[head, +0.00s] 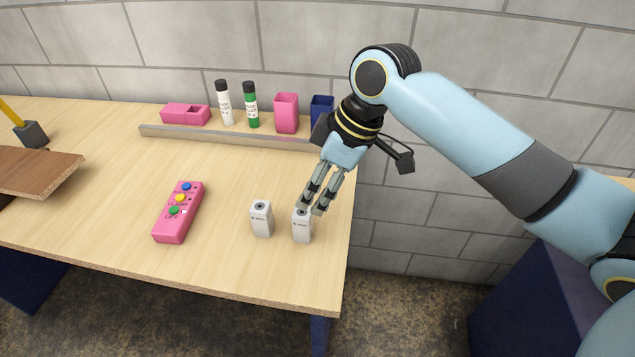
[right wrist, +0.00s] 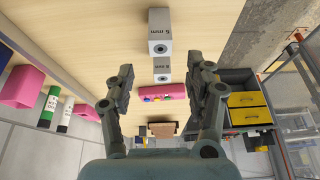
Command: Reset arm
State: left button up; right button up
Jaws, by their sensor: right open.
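My right gripper (head: 311,207) is open above the right end of the table, close over the right one of two small grey-white blocks (head: 302,228). In the head view its fingertips overlap the top of that block; I cannot tell whether they touch. The other block (head: 261,219) stands upright just to the left. In the right wrist view the fingers (right wrist: 162,88) are spread with nothing held between them. There the two blocks, one marked "5 mm" (right wrist: 159,25), show ahead of and between the fingers. My left gripper is not in view.
A pink control box (head: 178,213) with coloured buttons lies left of the blocks. Behind a low rail (head: 230,139) stand a pink tray (head: 185,115), two markers, a pink cup (head: 286,113) and a blue cup (head: 321,106). A brown board (head: 40,172) is at the left.

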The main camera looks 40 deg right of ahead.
dwell(0.3)
jog(key=s+r+m+h, duration=0.2)
jog(key=s+m, duration=0.2)
jog(key=s, duration=0.5)
jog(key=s+r+m+h, duration=0.2)
jog(key=s+m, duration=0.1)
jog(key=s, duration=0.5)
notch_tip(320, 180, down, 40)
jog(key=s+d+r+g+b, duration=0.1)
jog(key=s+d+b, duration=0.1)
jog(key=b, duration=0.9)
jog(key=s+f+b, duration=0.3)
jog(key=s+f, duration=0.6)
jog(key=f, duration=0.2)
jog(key=s+f+g+b, duration=0.1)
jog(key=s+f+b, duration=0.3)
jog(key=s+f, duration=0.5)
notch_tip(320, 180, down, 3)
jog(key=shift+s+d+r+b, duration=0.15)
jog(key=shift+d+b, duration=0.15)
jog(key=shift+d, duration=0.15)
jog(key=shift+g, duration=0.3)
